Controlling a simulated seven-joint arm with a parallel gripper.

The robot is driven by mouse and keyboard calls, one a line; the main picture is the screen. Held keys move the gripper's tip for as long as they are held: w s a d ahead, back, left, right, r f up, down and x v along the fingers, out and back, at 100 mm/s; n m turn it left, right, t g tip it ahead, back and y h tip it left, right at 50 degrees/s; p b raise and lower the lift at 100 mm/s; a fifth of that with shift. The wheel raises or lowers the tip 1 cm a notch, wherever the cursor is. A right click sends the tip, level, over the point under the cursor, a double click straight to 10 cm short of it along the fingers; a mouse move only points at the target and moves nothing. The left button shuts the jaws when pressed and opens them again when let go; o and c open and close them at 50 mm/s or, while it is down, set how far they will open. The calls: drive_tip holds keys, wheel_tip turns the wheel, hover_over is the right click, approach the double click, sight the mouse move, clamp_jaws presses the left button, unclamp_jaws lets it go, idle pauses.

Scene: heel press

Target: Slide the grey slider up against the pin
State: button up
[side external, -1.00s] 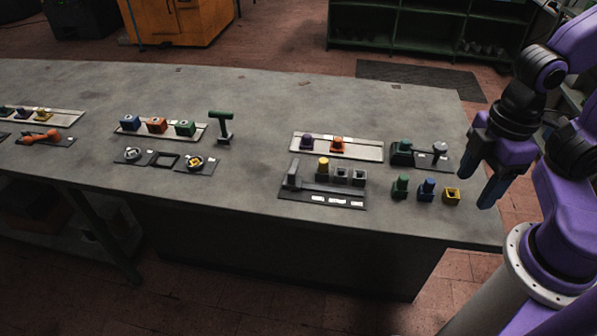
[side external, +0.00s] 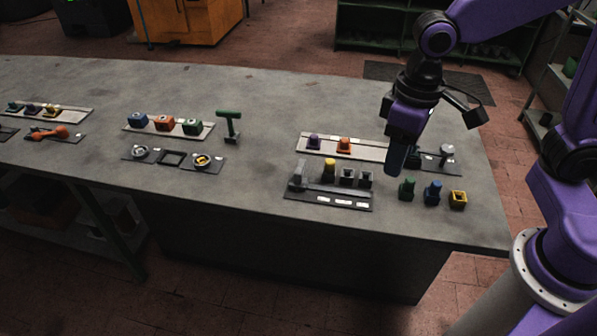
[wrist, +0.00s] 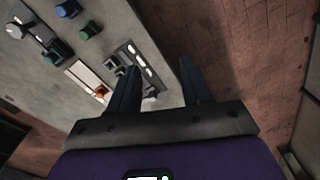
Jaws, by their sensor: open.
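A black board (side external: 345,204) with white labels lies near the table's front edge. On its left end stands a grey upright block (side external: 298,176), apparently the grey slider, with a low grey bar running right from it. A yellow-topped post (side external: 329,168) stands behind the bar, beside two dark square sockets (side external: 356,177). I cannot tell for sure which part is the pin. My gripper (side external: 400,170) is open, pointing down, above and right of the board, apart from it. In the wrist view its two fingers (wrist: 160,78) are spread and empty, and the left one partly hides the board (wrist: 133,53).
A pale tray (side external: 370,150) with purple and orange blocks lies behind the board. Green (side external: 407,188), blue (side external: 432,193) and yellow (side external: 457,199) pieces stand to its right. A dark plate with a knobbed post (side external: 446,153) lies behind them.

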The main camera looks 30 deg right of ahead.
drive_tip(key=w+a+f+m, duration=0.1)
drive_tip(key=w+a+m, duration=0.15)
drive_tip(key=w, duration=0.35)
drive_tip(key=w+a+f+m, duration=0.1)
drive_tip(key=w+a+m, duration=0.1)
drive_tip(key=w+m, duration=0.35)
drive_tip(key=m, duration=0.6)
hover_over(299, 171)
wheel_tip(299, 171, down, 4)
wheel_tip(299, 171, down, 18)
drive_tip(key=shift+w+r, duration=0.1)
drive_tip(key=shift+r, duration=0.15)
clamp_jaws()
